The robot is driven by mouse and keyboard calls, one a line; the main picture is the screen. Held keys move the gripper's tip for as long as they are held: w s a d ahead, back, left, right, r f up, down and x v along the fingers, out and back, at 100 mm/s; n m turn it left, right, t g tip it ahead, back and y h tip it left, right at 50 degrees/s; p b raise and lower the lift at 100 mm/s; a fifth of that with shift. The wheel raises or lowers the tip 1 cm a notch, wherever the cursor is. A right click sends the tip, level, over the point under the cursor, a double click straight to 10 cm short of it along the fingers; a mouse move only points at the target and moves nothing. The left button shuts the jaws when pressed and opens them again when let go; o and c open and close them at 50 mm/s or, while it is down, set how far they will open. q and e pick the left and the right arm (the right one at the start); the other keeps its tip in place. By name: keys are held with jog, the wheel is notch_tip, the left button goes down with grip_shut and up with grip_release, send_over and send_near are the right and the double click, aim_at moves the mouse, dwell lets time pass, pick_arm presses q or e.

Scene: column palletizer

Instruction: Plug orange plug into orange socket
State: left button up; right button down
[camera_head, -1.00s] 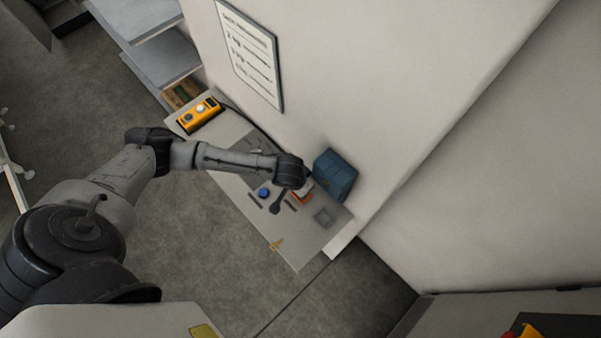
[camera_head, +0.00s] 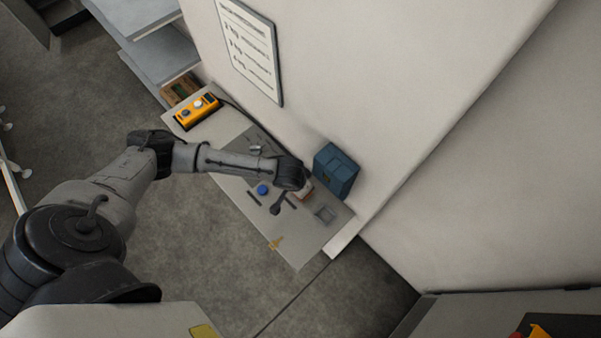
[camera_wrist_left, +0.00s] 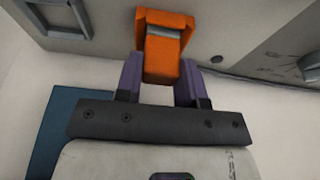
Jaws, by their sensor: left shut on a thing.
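In the left wrist view my left gripper (camera_wrist_left: 158,88) has its two purple fingers closed on an orange plug (camera_wrist_left: 158,58) with a grey band across it. The plug is over the pale bench surface; contact with anything below is hard to judge. In the head view my left gripper (camera_head: 296,190) is over the right part of the bench, in front of the blue box, and the wrist hides most of the grip. A small pale and reddish patch (camera_head: 305,190) shows beside it. My right gripper is not in view.
The bench (camera_head: 298,254) runs along the wall. A blue box (camera_head: 336,170) stands close behind the gripper. A grey square frame (camera_head: 325,214) lies to its right, a blue round part (camera_head: 263,190) to its left. A yellow device (camera_head: 197,110) sits at the far left end.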

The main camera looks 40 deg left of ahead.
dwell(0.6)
pick_arm(q)
jog(key=shift+f, duration=0.2)
jog(key=o, duration=1)
jog(key=shift+r, duration=0.1)
jog(key=v, duration=1.3)
jog(key=shift+r+b, duration=0.35)
jog(key=shift+b, duration=0.05)
jog(key=s+d+m+t+h+p, duration=0.1)
jog(key=s+d+m+h+p, duration=0.15)
jog(key=s+d, duration=0.55)
jog(key=s+a, duration=0.1)
jog(key=s, duration=0.1)
jog(key=s+a+y+p, duration=0.1)
jog(key=s, duration=0.2)
jog(key=s+a+n+y, duration=0.1)
jog(key=s, duration=0.2)
jog(key=shift+s+a+f+g+y+p, duration=0.25)
jog(key=shift+f+g+p, duration=0.05)
jog(key=shift+f, duration=0.1)
